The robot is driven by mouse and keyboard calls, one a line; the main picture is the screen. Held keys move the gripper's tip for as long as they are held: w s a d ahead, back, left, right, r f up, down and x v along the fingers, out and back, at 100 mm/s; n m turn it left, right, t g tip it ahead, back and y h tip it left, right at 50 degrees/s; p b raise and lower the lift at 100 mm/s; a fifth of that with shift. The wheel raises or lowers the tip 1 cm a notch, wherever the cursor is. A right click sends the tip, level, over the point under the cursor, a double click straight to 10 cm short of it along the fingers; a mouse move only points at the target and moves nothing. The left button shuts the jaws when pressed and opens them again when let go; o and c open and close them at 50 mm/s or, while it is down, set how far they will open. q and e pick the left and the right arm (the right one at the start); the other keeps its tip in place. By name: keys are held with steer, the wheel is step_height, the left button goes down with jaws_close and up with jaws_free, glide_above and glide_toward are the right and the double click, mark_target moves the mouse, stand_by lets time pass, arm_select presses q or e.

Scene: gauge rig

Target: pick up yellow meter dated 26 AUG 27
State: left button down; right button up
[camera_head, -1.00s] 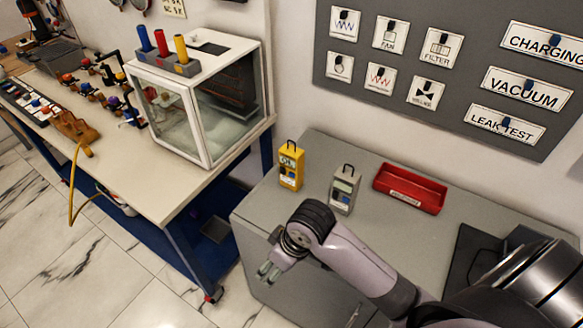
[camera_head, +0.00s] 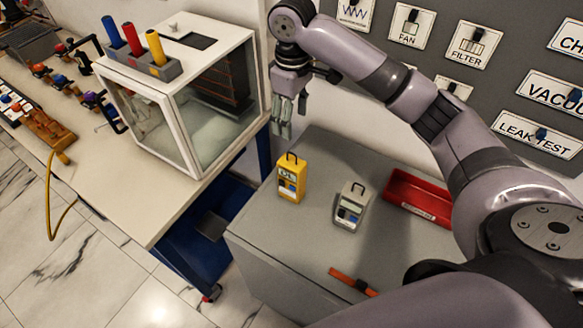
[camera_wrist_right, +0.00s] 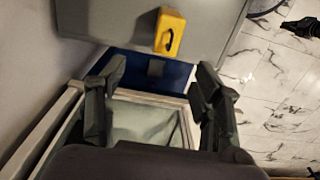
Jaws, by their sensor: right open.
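The yellow meter (camera_head: 291,178) stands upright on the grey cabinet top, near its left edge, with a dark handle loop on top. Its date is too small to read. In the right wrist view the yellow meter (camera_wrist_right: 170,33) shows from above, beyond the fingertips. A grey meter (camera_head: 350,206) stands to its right. My right gripper (camera_head: 287,118) hangs above and behind the yellow meter, apart from it, fingers pointing down. In the wrist view the right gripper (camera_wrist_right: 158,78) is open and empty. My left gripper is not in view.
A red tray (camera_head: 418,198) lies at the cabinet's right, partly behind my arm. An orange-red strip (camera_head: 352,281) lies near the front. A glass-sided box (camera_head: 190,100) stands on the bench (camera_head: 150,215) at left. A labelled wall panel (camera_head: 500,75) is behind.

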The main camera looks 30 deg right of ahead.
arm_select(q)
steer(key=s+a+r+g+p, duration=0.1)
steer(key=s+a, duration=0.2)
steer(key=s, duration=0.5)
arm_select(e)
glide_above(292, 162)
steer(key=f, duration=0.4)
steer(key=shift+s+a+f, duration=0.15)
steer(key=shift+s+f, duration=0.1)
steer(key=shift+f, duration=0.15)
steer(key=f, duration=0.2)
steer(key=f+p, duration=0.1)
steer(key=shift+w+d+f, duration=0.25)
steer(key=shift+w+d, duration=0.05)
steer(key=shift+w, duration=0.05)
steer(key=shift+w+a+f, duration=0.1)
steer(key=shift+f, duration=0.85)
steer(key=shift+s+a+f+p, duration=0.1)
steer(key=shift+s+f+p, duration=0.1)
steer(key=shift+f+p, duration=0.85)
step_height(292, 162, down, 2)
steer(key=shift+f, duration=0.5)
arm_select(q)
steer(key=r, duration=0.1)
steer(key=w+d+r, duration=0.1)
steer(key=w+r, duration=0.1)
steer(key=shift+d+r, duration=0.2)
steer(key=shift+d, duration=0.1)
